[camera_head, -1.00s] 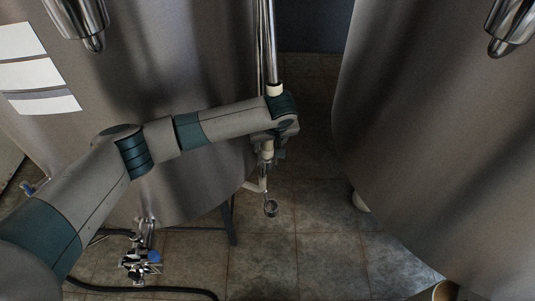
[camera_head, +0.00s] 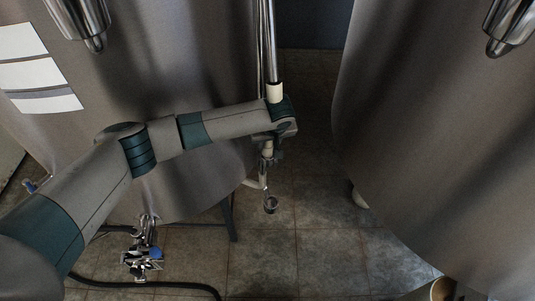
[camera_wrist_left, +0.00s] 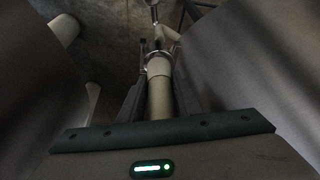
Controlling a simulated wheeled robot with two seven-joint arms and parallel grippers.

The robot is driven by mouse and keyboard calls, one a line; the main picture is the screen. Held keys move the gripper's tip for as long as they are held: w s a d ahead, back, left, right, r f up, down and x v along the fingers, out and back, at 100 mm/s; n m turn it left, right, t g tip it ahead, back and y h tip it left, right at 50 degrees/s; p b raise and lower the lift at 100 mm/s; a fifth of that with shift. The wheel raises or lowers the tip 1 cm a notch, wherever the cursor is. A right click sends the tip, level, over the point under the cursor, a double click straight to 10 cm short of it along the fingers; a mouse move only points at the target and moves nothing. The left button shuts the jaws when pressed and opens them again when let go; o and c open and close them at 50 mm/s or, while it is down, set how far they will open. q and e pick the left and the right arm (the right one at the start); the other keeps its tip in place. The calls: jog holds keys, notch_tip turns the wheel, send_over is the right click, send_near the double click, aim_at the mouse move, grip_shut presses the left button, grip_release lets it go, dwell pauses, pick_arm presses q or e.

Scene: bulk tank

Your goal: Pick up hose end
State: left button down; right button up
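The hose end seems to be the pale upright tube (camera_wrist_left: 160,88) with a wider collar, between the fingers in the left wrist view. In the head view its pale lower part (camera_head: 267,150) shows just below my left gripper (camera_head: 274,143), and a small metal ring (camera_head: 270,205) hangs under it. The dark fingers of my left gripper (camera_wrist_left: 160,80) stand on both sides of the tube, close to the collar. Whether they press on it is not clear. The gripper's body hides part of the tube in the head view. My right gripper is not in view.
A steel tank (camera_head: 190,75) stands behind my left arm, and another (camera_head: 440,140) fills the right. A metal valve (camera_head: 144,250) and a black hose (camera_head: 150,285) are low on the left. Tiled floor (camera_head: 300,250) between the tanks is open.

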pick_arm(q)
jog(key=shift+r, duration=0.15)
notch_tip(320, 180, up, 9)
jog(key=b, duration=0.3)
jog(key=shift+b, duration=0.3)
jog(key=shift+r, duration=0.4)
